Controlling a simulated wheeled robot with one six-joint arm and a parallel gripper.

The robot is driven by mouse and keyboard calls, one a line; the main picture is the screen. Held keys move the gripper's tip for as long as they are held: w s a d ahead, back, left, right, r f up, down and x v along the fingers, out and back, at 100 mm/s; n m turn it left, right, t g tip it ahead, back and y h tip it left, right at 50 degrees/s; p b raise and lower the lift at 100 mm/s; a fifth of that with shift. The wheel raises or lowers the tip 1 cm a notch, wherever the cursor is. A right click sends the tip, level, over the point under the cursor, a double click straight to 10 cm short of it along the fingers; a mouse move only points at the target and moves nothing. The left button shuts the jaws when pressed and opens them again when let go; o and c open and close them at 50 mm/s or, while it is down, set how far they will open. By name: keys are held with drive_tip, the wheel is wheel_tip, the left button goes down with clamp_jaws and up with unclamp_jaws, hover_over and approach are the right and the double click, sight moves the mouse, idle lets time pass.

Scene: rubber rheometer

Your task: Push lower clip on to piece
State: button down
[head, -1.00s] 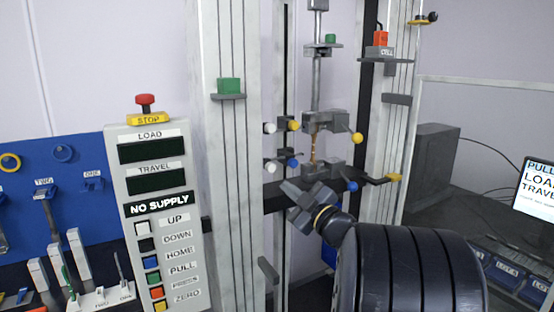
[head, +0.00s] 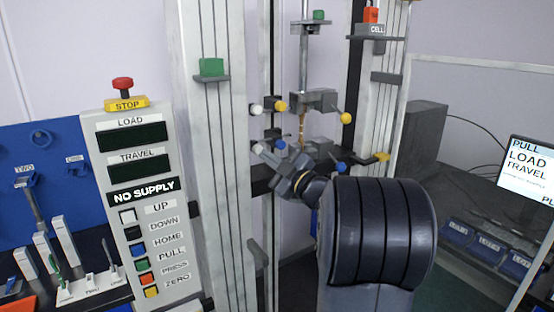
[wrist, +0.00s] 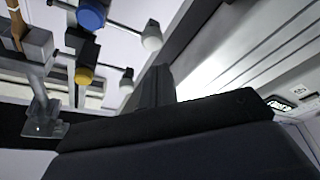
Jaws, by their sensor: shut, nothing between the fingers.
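The lower clip is a grey block (head: 318,150) with a blue knob (head: 341,167) on its right, a blue knob (head: 278,143) on its left and a white-ended rod (head: 257,147) further left. The thin tan piece (head: 301,125) runs upright between it and the upper clip (head: 318,98), which has yellow knobs. My gripper (head: 266,155) is shut and empty, its tips close to the lower white end; contact cannot be told. The wrist view shows a blue knob (wrist: 92,14), a yellow knob (wrist: 84,75) and two white ends. My gripper (wrist: 162,82) points toward them there.
The pale frame columns (head: 210,150) stand left and right of the clips. The control panel (head: 140,200) with the red stop button (head: 122,84) is at the left. A screen (head: 530,170) and blue bins (head: 490,248) are at the right.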

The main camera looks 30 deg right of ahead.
drive_tip(key=p+x, duration=0.1)
drive_tip(key=x, duration=0.3)
drive_tip(key=shift+w+a+r, duration=0.1)
drive_tip(key=shift+w, duration=0.25)
drive_tip(key=d, duration=0.4)
drive_tip(key=shift+w+d, duration=0.1)
drive_tip(key=shift+d, duration=0.1)
drive_tip(key=shift+a, duration=0.1)
